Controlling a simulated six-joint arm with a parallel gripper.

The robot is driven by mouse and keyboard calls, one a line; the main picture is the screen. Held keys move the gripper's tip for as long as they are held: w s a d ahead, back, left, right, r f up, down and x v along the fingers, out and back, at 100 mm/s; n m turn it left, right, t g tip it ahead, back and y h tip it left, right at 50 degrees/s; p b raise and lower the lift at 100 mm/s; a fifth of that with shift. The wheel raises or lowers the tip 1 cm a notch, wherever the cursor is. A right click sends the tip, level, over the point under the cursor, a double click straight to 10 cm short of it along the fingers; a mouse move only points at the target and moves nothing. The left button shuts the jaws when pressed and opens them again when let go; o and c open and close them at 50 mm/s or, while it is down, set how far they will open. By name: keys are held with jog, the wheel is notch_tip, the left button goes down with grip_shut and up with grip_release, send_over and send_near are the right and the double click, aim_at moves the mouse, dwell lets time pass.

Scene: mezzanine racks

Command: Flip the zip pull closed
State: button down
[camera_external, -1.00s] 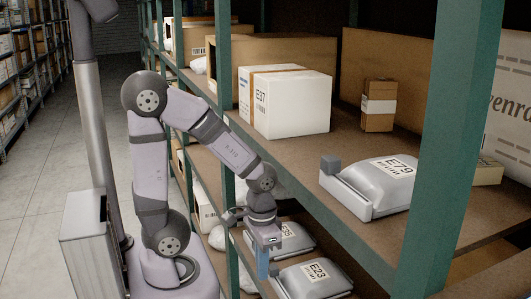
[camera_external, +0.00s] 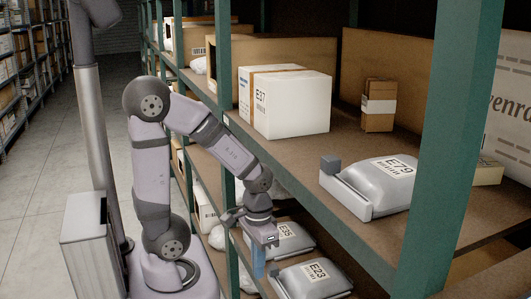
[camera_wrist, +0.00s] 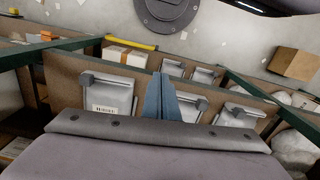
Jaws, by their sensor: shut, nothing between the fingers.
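My gripper (camera_external: 259,264) points down at the lower shelf, in front of the grey pouches marked E35 (camera_external: 288,236) and E23 (camera_external: 318,280). Its blue fingers are together and empty; they also show in the wrist view (camera_wrist: 166,98). There they stand between a labelled pouch (camera_wrist: 112,98) on the left and another pouch (camera_wrist: 188,112) just to the right. Each has a grey bar with a small block along one edge; the left pouch's block (camera_wrist: 88,78) is clear. I cannot tell which part is the zip pull, or whether the fingers touch anything.
The upper shelf carries pouch E79 (camera_external: 378,186) with a grey block (camera_external: 331,164) at its corner, and a white box E37 (camera_external: 300,105). Green rack posts (camera_external: 456,150) and the shelf edge stand close to my arm.

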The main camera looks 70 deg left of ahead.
jog(key=s+a+f+n+g+h+b, duration=0.1)
jog(key=s+a+f+n+b, duration=0.2)
jog(key=a+f, duration=0.2)
jog(key=s+a+f+n+g+b, duration=0.1)
jog(key=s+a+f+n+b, duration=0.15)
jog(key=a+f, duration=0.3)
jog(key=w+a+f+n+t+h+b, duration=0.1)
jog(key=a+f+n+b, duration=0.2)
jog(key=a, duration=0.5)
jog(key=a+f+n+t+h+b, duration=0.1)
jog(key=a+f+n+t+b, duration=0.1)
jog(key=a+f+n, duration=0.45)
jog(key=w+a+r+m+t, duration=0.2)
jog(key=w+a+r+m, duration=0.4)
jog(key=w+a+m, duration=0.15)
jog(key=w+d+r+m+t+h, duration=0.1)
jog(key=w+d+r+m+h, duration=0.1)
jog(key=r+m, duration=0.4)
jog(key=w+m, duration=0.1)
jog(key=m, duration=0.3)
jog(key=shift+w+r+t+h, duration=0.2)
jog(key=shift+w+t+h, duration=0.1)
jog(key=shift+h, duration=0.1)
jog(key=shift+f, duration=0.1)
